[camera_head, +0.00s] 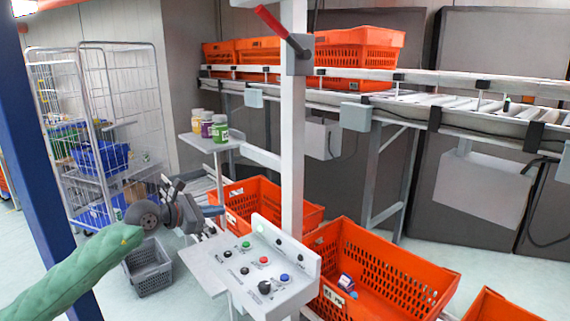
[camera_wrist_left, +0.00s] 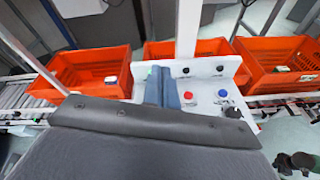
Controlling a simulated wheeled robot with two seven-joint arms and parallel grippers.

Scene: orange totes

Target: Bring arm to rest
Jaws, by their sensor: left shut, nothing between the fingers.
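My left arm comes in from the left in a green sleeve. My left gripper (camera_head: 214,211) is shut and empty, with its blue-grey fingers pointing right beside the white control panel (camera_head: 228,277). In the left wrist view the closed fingers (camera_wrist_left: 162,87) lie in front of the panel (camera_wrist_left: 215,68), near its blue and red buttons. I cannot tell whether they touch it. My right gripper is not in the head view.
Orange totes stand behind the panel (camera_head: 262,192) and to its right (camera_head: 400,265); the right one holds a small item. A white post (camera_head: 293,140) rises behind the panel. A grey basket (camera_head: 148,268) and a wire cage trolley (camera_head: 110,100) stand left.

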